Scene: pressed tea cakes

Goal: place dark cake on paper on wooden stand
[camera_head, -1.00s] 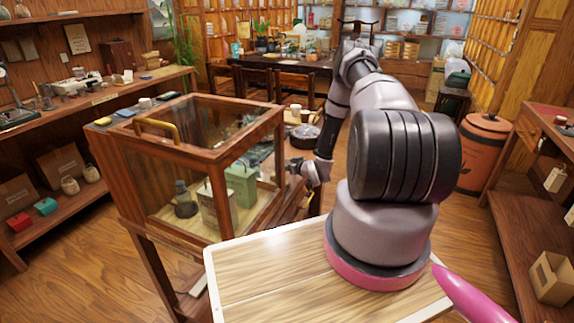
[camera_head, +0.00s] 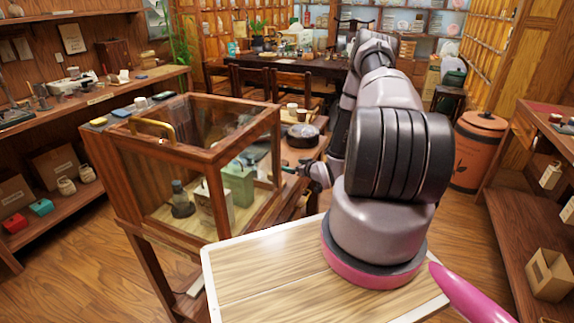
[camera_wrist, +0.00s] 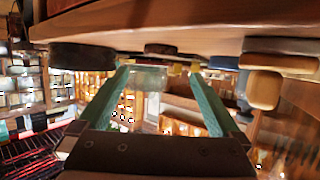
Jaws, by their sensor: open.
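A dark round flat thing (camera_head: 302,135), which may be the dark cake, lies on a low wooden table behind the glass cabinet in the head view. A dark disc (camera_wrist: 85,57) also shows at the upper left of the wrist view, which looks upside down. My gripper (camera_head: 289,170) is beside that table, partly hidden by the cabinet and my arm. In the wrist view its teal fingers (camera_wrist: 160,72) are apart and empty, with the wooden surface close by. I cannot make out the paper or the wooden stand with certainty.
The glass cabinet (camera_head: 205,165) with a brass handle stands left of my arm, holding a green tin (camera_head: 238,185). Pale cups (camera_head: 292,108) stand behind the dark round thing. A terracotta barrel (camera_head: 478,150) stands right. Floor is open at lower left.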

